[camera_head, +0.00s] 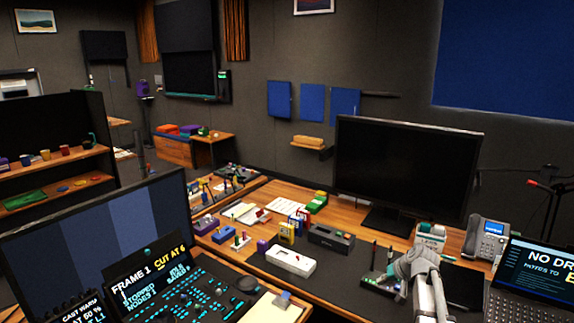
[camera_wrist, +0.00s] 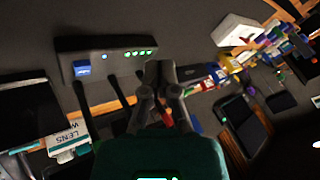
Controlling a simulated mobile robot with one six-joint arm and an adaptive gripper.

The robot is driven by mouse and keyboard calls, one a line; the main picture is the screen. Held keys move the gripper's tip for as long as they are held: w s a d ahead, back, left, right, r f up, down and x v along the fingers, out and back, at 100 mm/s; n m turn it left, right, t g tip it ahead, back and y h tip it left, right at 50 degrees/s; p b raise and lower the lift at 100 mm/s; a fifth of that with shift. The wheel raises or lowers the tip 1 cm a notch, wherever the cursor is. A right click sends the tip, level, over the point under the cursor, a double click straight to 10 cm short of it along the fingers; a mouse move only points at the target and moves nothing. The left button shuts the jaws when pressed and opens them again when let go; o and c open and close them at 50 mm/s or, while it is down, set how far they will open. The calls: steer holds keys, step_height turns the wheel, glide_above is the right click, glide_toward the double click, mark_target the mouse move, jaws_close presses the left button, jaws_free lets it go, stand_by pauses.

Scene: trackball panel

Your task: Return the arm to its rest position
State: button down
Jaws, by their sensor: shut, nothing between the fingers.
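My arm comes in from the lower right in the head view, over the dark desk mat. My gripper (camera_head: 384,281) is at its end, low and left of the arm's light grey joint. In the wrist view my gripper (camera_wrist: 160,68) points ahead with its two fingers together and nothing between them. A dark panel with green lights and a small blue screen (camera_wrist: 112,60) lies just ahead and left of the fingertips. Whether the fingers touch it cannot be told. The control console with cyan-lit keys (camera_head: 180,291) and a dark ball (camera_head: 247,285) is at lower left.
A large black monitor (camera_head: 405,170) stands behind the arm. A desk phone (camera_head: 488,238) and a laptop (camera_head: 540,270) are at right. A white device (camera_head: 290,260) and a dark box (camera_head: 331,238) lie left of the gripper. The mat between them and the gripper is mostly bare.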

steer(key=s+a+r+g+h+p, duration=0.2)
steer(key=s+a+p, duration=0.1)
steer(key=s+a, duration=0.4)
steer(key=s+a+r+n+g+h+p, duration=0.1)
steer(key=s+a+r+g+h+p, duration=0.1)
steer(key=s+a, duration=0.5)
steer(key=s+g+p, duration=0.1)
steer(key=s, duration=0.5)
steer(key=shift+s+a+n+p, duration=0.2)
steer(key=shift+a+n+p, duration=0.1)
steer(key=shift+a, duration=0.1)
